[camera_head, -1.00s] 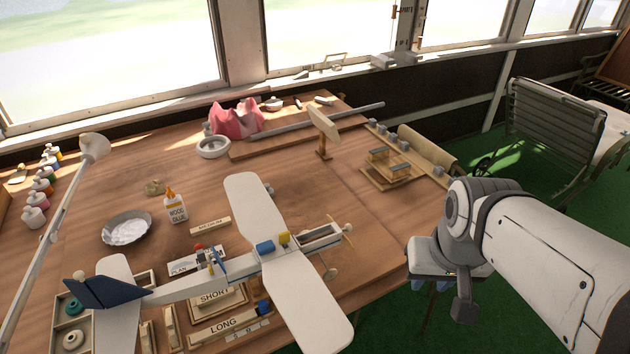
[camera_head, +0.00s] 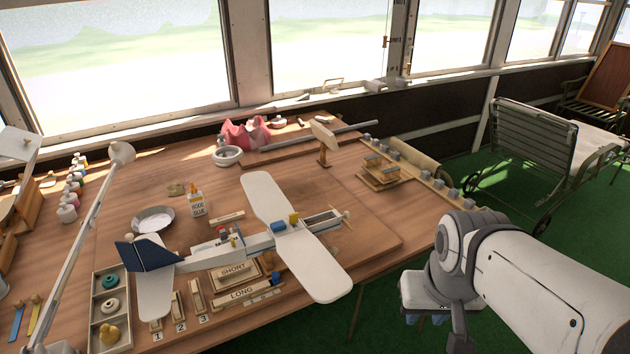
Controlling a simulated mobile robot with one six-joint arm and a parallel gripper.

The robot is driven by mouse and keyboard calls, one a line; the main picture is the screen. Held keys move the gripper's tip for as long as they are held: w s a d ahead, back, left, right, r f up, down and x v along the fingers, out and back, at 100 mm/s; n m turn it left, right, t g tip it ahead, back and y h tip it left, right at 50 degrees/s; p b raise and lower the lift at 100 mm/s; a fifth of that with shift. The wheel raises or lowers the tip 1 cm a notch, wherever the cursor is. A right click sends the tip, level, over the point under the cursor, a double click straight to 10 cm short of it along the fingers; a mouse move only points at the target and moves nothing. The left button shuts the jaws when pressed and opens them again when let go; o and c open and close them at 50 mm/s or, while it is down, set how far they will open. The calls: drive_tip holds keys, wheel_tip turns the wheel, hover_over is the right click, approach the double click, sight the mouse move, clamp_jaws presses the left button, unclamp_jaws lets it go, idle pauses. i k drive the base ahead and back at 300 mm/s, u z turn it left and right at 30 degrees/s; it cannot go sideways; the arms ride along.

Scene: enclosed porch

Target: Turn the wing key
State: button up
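A model airplane with white wings (camera_head: 268,195) and a dark blue tail fin (camera_head: 148,254) lies across the workbench. A blue piece (camera_head: 278,227) and a yellow piece (camera_head: 294,218) sit on top where the wing crosses the body. I cannot tell which of these small pieces, if either, is the wing key. My gripper (camera_head: 426,319) is at the lower right, beyond the bench's right edge and well apart from the airplane. Only its white body and blue tips show below my arm, so its opening is hidden.
The bench (camera_head: 375,215) holds a glue bottle (camera_head: 197,203), a metal dish (camera_head: 153,219), a parts tray (camera_head: 97,318) and SHORT and LONG blocks (camera_head: 241,293). A lamp arm (camera_head: 85,235) rises at left. A green chair (camera_head: 540,135) stands at right. Bare wood lies right of the airplane.

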sight(293, 219)
drive_tip(key=u, duration=0.1)
drive_tip(key=i, duration=0.9)
drive_tip(key=z, duration=0.05)
